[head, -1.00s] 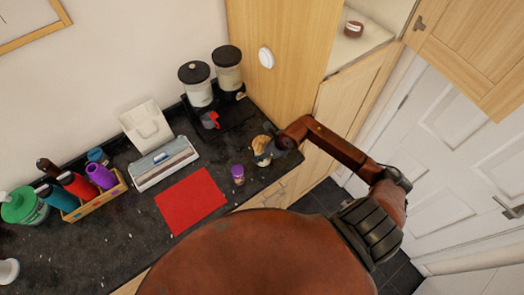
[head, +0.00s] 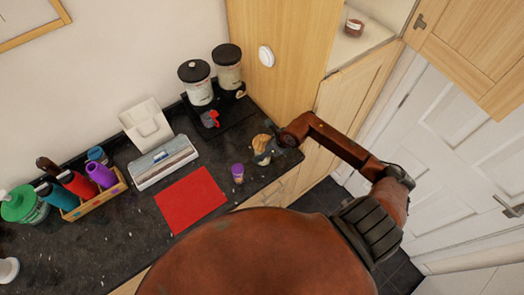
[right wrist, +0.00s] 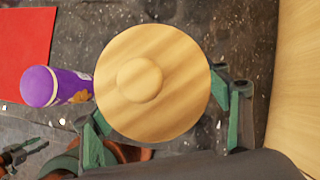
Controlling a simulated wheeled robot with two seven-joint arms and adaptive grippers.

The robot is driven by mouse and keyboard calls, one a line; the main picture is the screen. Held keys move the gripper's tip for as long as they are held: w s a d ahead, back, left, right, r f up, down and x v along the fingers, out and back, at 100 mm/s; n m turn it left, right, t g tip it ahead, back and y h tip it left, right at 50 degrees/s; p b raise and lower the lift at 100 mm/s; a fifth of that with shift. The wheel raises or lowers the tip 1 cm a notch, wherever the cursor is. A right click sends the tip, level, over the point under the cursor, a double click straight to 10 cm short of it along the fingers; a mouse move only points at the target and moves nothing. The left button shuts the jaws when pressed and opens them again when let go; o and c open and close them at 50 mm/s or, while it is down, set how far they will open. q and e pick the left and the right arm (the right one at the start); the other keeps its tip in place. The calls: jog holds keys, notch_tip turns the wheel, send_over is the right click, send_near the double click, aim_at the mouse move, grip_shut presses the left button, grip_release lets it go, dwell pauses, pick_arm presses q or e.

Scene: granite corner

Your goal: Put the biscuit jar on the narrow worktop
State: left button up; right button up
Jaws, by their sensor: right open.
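The biscuit jar (head: 260,141), with a pale round wooden lid, stands on the dark speckled worktop (head: 115,240) near its right end. In the right wrist view, the jar's lid (right wrist: 150,85) with its round knob is seen from above and hides the jar's body. My right gripper (head: 267,157) is at the jar's near side. In the right wrist view the green fingers of my right gripper (right wrist: 168,122) are spread, one on each side of the jar. Whether they touch it is hidden.
A purple-capped jar (head: 238,173) stands close left of the biscuit jar, beside a red mat (head: 190,200). Two dispensers (head: 213,78) stand behind. A wooden cupboard side (head: 285,60) rises at the right. A crate of bottles (head: 95,202) is at the left.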

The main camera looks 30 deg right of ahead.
jog(key=b+v, duration=0.1)
jog(key=v, duration=0.9)
jog(key=shift+s+r, duration=0.2)
jog(key=shift+r, duration=0.15)
